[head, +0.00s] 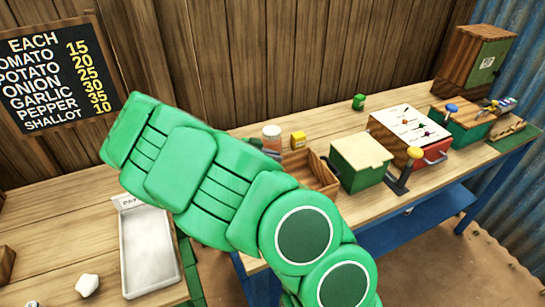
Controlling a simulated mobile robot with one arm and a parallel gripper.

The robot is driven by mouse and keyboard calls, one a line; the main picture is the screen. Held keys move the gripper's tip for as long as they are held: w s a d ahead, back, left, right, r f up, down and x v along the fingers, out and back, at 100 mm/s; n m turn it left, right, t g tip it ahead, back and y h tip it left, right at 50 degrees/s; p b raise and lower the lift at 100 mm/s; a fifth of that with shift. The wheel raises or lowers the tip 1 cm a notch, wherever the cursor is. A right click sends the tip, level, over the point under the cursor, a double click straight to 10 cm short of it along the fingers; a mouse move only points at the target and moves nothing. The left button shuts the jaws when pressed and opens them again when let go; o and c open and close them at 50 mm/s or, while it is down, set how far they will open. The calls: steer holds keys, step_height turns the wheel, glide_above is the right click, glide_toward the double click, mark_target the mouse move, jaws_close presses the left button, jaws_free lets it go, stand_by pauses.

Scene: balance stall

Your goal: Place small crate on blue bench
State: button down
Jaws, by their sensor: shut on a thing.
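The blue bench (330,131) has a wooden top on a blue frame and runs from the middle to the far right. An open wooden crate (319,170) shows on its top, partly hidden behind my green arm. I cannot tell whether it is the small crate. My arm reaches across the picture from bottom centre to upper left. My gripper's fingers do not show, and anything in them is hidden.
A green box with a cream lid (361,160), a red-and-white box (412,136), a jar (272,137) and a yellow tin (298,140) stand on the bench. A wooden cabinet (473,62) stands at its far end. A grey tray (147,250) lies on the left counter.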

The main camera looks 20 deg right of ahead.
steer(key=shift+f, duration=0.4)
steer(key=c, duration=1.1)
jaws_free()
steer(key=shift+a, duration=0.1)
steer(key=shift+v, duration=3.85)
